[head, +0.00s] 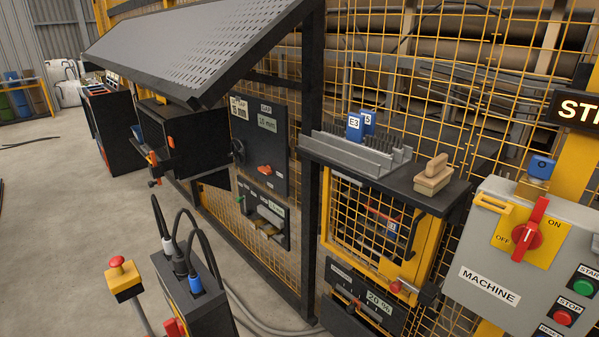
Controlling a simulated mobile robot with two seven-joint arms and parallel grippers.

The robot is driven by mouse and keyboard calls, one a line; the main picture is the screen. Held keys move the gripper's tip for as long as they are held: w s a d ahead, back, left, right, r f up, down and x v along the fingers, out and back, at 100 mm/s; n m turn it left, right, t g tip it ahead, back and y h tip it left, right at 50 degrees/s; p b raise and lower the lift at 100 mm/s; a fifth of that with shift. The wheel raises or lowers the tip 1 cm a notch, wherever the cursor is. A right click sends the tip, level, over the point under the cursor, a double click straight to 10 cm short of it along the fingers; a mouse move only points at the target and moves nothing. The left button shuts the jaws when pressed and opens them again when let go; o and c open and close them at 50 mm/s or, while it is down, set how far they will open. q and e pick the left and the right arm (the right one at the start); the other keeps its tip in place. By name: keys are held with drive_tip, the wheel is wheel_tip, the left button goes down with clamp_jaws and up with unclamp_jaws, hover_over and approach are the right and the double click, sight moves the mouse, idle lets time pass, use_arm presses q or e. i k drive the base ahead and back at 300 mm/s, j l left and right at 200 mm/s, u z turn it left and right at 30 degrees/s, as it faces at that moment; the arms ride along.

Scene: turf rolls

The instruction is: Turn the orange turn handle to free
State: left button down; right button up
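An orange turn handle (264,169) sits on a dark upright panel (275,136) left of the black post. It lies roughly level, tilted slightly down to the right. A small label below it is too small to read, so I cannot tell its marked position. The panel also bears a black round knob (238,151) and displays reading about 15 mm and 10 mm. Neither of my grippers is in view.
A black post (312,150) and sloping perforated hood (200,45) frame the panel. A grey machine box (485,258) with a red switch (530,230) stands right. A black pedestal with cables (200,310) and an emergency stop (122,278) stand in front.

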sight(267, 170)
drive_tip(key=j+u, duration=0.1)
drive_tip(key=u, duration=1.25)
drive_tip(key=i+j+u, duration=0.2)
drive_tip(key=j, duration=0.25)
drive_tip(key=i+j+u, duration=0.1)
drive_tip(key=j+u, duration=0.15)
drive_tip(key=j, duration=0.2)
drive_tip(key=i+j+u, duration=0.2)
drive_tip(key=j, duration=0.2)
drive_tip(key=i+j+u, duration=0.2)
drive_tip(key=i+j+z, duration=0.2)
drive_tip(key=i, duration=0.35)
drive_tip(key=i+j+z, duration=0.2)
drive_tip(key=i+j, duration=0.25)
drive_tip(key=i+j+z, duration=0.1)
drive_tip(key=i+z, duration=0.25)
drive_tip(key=i, duration=0.95)
drive_tip(key=i+z, duration=0.35)
drive_tip(key=i, duration=0.25)
drive_tip(key=i+j+z, duration=0.15)
drive_tip(key=i+z, duration=0.2)
drive_tip(key=i, duration=0.2)
drive_tip(key=i+z, duration=0.25)
drive_tip(key=z, duration=0.15)
drive_tip(key=i+z, duration=0.55)
drive_tip(key=z, duration=0.2)
